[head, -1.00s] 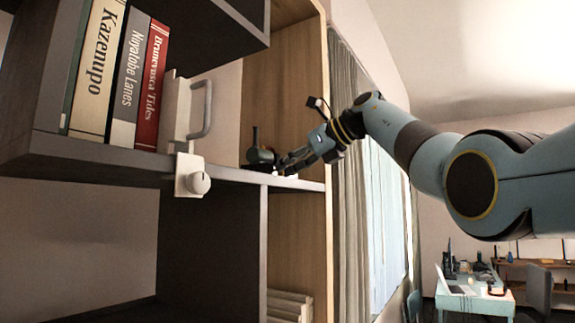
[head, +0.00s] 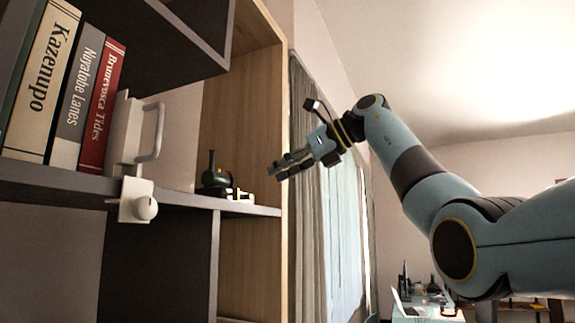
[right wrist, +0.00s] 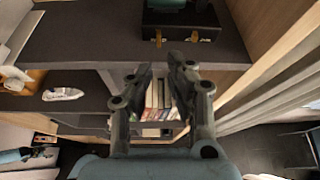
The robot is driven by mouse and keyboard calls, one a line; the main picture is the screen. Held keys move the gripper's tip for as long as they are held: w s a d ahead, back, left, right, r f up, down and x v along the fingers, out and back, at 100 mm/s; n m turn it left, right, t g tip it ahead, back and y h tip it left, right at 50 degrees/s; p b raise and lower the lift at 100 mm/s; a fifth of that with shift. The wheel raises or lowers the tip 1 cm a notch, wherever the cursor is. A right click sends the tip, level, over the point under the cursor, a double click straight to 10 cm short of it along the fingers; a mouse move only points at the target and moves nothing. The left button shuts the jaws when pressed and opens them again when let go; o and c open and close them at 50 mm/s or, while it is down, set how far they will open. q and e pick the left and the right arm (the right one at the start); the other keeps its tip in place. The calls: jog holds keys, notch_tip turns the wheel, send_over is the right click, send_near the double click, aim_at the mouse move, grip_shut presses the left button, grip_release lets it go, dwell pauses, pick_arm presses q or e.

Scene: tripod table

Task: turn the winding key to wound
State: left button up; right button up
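A small dark object with a short upright stem (head: 212,180) stands near the right end of the shelf, with a small white part (head: 240,195) beside it. In the right wrist view a black box (right wrist: 180,32) with small pale and yellowish marks on its front sits at the top, cut by the frame edge. I cannot make out a winding key for certain in either view. My right gripper (head: 279,171) is right of the dark object, apart from it. In the right wrist view its fingers (right wrist: 160,76) are apart with nothing between them. My left gripper is out of view.
Several books (head: 60,85) and a white handled piece (head: 128,135) stand on the dark shelf (head: 190,199). A white block with a round knob (head: 137,202) is on its front edge. A wooden side panel (head: 255,130) and curtain (head: 306,200) lie right. A desk stands far back.

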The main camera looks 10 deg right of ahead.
jog(key=shift+v, duration=0.9)
